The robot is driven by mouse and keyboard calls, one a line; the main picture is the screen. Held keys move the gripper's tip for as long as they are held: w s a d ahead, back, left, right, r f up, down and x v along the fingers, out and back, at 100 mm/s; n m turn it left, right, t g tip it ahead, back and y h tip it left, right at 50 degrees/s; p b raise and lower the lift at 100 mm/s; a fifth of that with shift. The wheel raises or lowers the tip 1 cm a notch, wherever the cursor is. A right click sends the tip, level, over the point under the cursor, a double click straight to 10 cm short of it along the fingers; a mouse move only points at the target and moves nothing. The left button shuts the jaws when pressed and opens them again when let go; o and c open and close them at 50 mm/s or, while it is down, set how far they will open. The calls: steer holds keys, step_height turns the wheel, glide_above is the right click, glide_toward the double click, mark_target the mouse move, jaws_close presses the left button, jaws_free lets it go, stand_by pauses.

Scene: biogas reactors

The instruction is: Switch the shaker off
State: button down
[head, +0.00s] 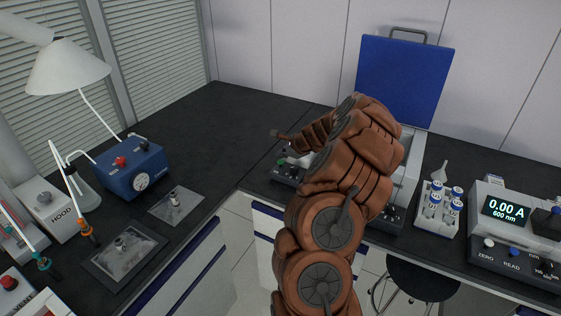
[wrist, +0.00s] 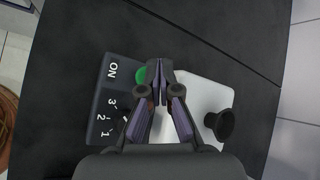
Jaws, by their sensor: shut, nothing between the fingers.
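The shaker's dark control panel (wrist: 112,88) lies below my gripper in the wrist view. It bears the word ON, a dial scale with 1, 2 and 3, and a green button (wrist: 141,75) beside the fingertips. The dial itself is mostly hidden by my left finger. My gripper (wrist: 160,74) is shut and empty, over the panel's edge next to the green button; I cannot tell whether it touches.
A pale plate (wrist: 207,92) and a black round foot or knob (wrist: 219,125) lie right of the fingers. A case with a raised blue lid (head: 405,75) stands behind my arm. A tube rack (head: 437,222) and photometer (head: 510,235) stand right. The bench beyond the shaker is clear.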

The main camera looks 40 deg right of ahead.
mark_target(282, 162)
steer(key=shift+r+p, duration=2.25)
steer(key=shift+r, duration=0.8)
steer(key=shift+f, duration=0.1)
